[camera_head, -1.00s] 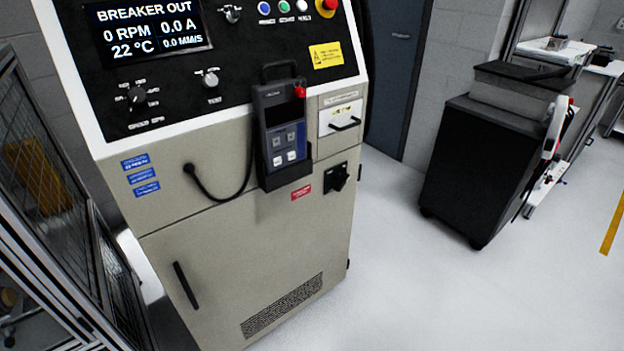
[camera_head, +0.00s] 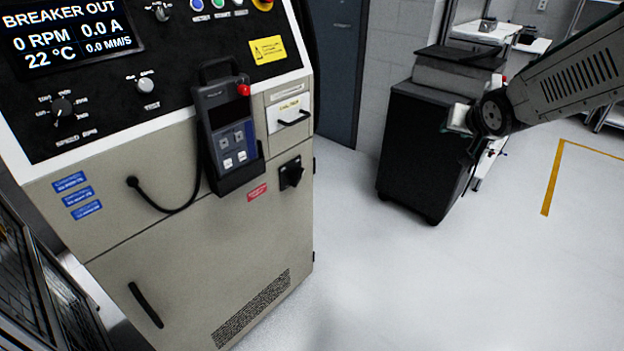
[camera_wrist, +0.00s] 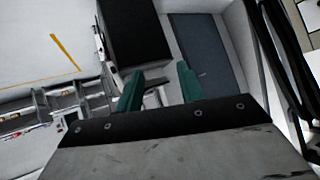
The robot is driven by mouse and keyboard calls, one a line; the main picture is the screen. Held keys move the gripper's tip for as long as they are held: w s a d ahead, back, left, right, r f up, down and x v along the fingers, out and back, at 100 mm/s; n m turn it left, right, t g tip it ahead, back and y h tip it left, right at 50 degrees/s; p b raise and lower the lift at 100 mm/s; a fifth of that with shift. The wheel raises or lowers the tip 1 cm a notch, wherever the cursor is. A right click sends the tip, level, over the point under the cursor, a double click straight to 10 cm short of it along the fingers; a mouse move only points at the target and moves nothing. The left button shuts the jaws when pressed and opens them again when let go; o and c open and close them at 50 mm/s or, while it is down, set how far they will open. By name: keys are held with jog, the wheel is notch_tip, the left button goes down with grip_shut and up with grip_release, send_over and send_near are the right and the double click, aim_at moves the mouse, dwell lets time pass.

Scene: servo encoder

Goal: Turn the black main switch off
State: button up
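The black main switch (camera_head: 291,173) is a rotary knob on a dark square plate. It sits on the beige cabinet front (camera_head: 215,240), right of the small red label and below the small drawer with a black handle. My arm comes in from the right in the head view, with its end in front of the black cart, well to the right of the switch. In the wrist view the two green fingers of my gripper (camera_wrist: 158,80) stand apart with nothing between them. The switch is not visible in the wrist view.
A handheld pendant (camera_head: 230,135) with a looping cable hangs left of the switch. The sloped panel above holds a display (camera_head: 68,32) reading BREAKER OUT and 0 RPM. A black cart (camera_head: 415,150) stands to the right. Mesh fencing is at lower left. The floor before the cart is clear.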

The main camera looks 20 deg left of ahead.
jog(key=w+a+f+n+y, duration=0.1)
jog(key=w+a+f+y, duration=0.15)
jog(key=a, duration=0.25)
jog(key=w+a+f+y, duration=0.1)
jog(key=w+a+f, duration=0.2)
jog(key=a, duration=0.2)
jog(key=n+g+y, duration=0.2)
jog(key=g+y, duration=0.1)
jog(key=y, duration=0.7)
send_near(301, 177)
jog(key=a, duration=0.1)
jog(key=x, duration=0.8)
jog(key=shift+w, duration=0.2)
grip_shut()
